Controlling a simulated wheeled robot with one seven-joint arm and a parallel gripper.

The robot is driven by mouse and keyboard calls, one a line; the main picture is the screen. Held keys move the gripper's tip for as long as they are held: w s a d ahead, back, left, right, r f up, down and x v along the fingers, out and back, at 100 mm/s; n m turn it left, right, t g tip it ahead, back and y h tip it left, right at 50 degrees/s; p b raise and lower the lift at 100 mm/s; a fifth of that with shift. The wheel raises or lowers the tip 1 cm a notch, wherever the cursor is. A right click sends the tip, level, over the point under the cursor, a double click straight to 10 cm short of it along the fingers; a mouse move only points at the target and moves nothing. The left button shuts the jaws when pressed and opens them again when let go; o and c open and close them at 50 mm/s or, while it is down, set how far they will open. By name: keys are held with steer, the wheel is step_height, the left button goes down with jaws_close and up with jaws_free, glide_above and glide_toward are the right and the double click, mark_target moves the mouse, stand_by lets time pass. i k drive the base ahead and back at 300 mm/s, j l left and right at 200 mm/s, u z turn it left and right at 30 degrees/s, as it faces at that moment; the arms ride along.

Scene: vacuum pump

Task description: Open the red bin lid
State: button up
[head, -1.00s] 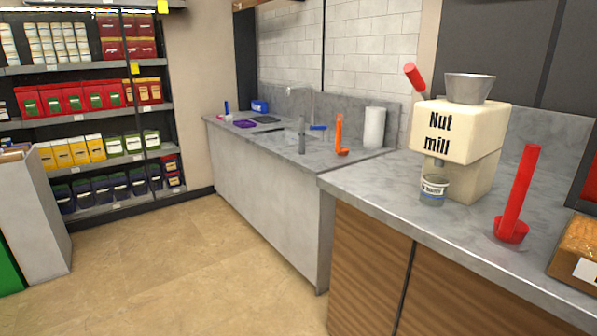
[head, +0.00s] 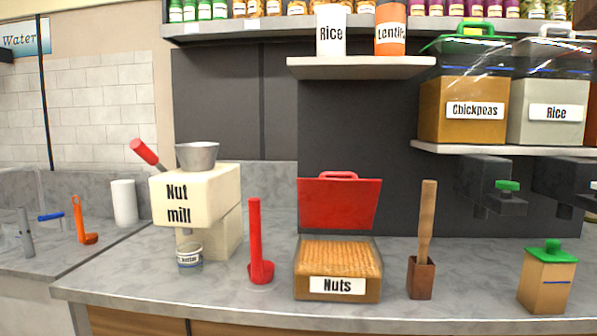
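The nuts bin (head: 337,289) stands on the grey counter in the head view, with a white "Nuts" label on its front. Its red lid (head: 339,204) stands raised and nearly upright at the back of the bin, with a red handle on its top edge. The brown contents (head: 338,257) show through the uncovered top. My gripper is not in view.
A red scoop (head: 256,240) and the nut mill (head: 195,200) stand left of the bin. A wooden-handled scoop (head: 425,240) and a green-topped container (head: 547,280) stand to the right. A shelf (head: 362,68) with rice and lentils hangs above the lid.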

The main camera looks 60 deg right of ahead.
mark_target(334, 200)
steer(key=i+j+z, duration=0.15)
steer(key=j+z, duration=0.15)
steer(key=i+j+z, duration=0.1)
steer(key=j+z, duration=0.45)
steer(key=i+j, duration=0.05)
steer(key=j, duration=0.05)
